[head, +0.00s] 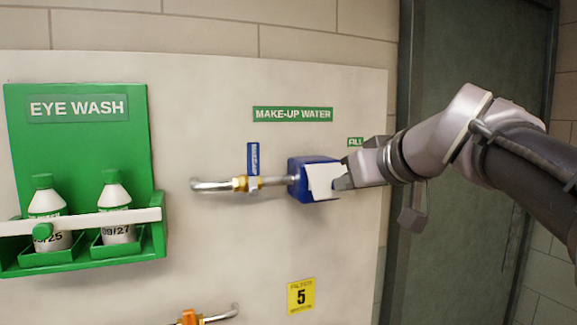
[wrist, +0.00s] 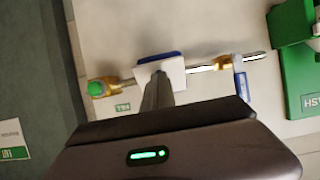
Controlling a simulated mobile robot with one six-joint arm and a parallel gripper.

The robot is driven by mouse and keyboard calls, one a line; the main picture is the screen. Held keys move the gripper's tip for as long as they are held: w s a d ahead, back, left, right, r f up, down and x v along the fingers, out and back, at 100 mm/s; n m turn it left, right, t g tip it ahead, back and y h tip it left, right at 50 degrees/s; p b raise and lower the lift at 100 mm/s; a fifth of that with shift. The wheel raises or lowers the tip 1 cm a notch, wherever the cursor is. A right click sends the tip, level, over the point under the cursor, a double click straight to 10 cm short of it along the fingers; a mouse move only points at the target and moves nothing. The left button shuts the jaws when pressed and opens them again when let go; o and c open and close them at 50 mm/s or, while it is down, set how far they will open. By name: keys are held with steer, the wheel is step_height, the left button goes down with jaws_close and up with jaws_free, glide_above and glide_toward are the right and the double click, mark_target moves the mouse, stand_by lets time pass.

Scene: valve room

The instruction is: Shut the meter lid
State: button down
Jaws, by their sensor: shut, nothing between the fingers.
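The meter is a blue box (head: 298,180) on the wall panel, under the MAKE-UP WATER sign. A white flat plate (head: 321,178) covers most of its front; I cannot tell if it is the lid or how far any lid is open. The meter's blue edge (wrist: 158,57) and white plate (wrist: 176,70) also show in the wrist view. My gripper (head: 340,181) is shut and empty, its tips at the right side of the white plate. In the wrist view my gripper's closed fingers (wrist: 158,82) overlap the plate; contact is unclear.
A brass valve (head: 242,184) with a blue lever (head: 253,160) sits on the pipe left of the meter. A green-capped brass fitting (wrist: 98,88) lies on the meter's other side. A green eye-wash station (head: 78,130) is at left, a dark door (head: 460,250) at right.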

steer(key=shift+w+a+f+b, duration=0.1)
steer(key=shift+w+f+b, duration=0.1)
steer(key=shift+f+b, duration=0.85)
steer(key=shift+w+a+f+b, duration=0.1)
steer(key=shift+w+f+b, duration=0.25)
steer(key=shift+f+b, duration=0.2)
steer(key=shift+w+a+f+b, duration=0.1)
steer(key=shift+w+f+b, duration=0.25)
steer(key=shift+f+b, duration=0.15)
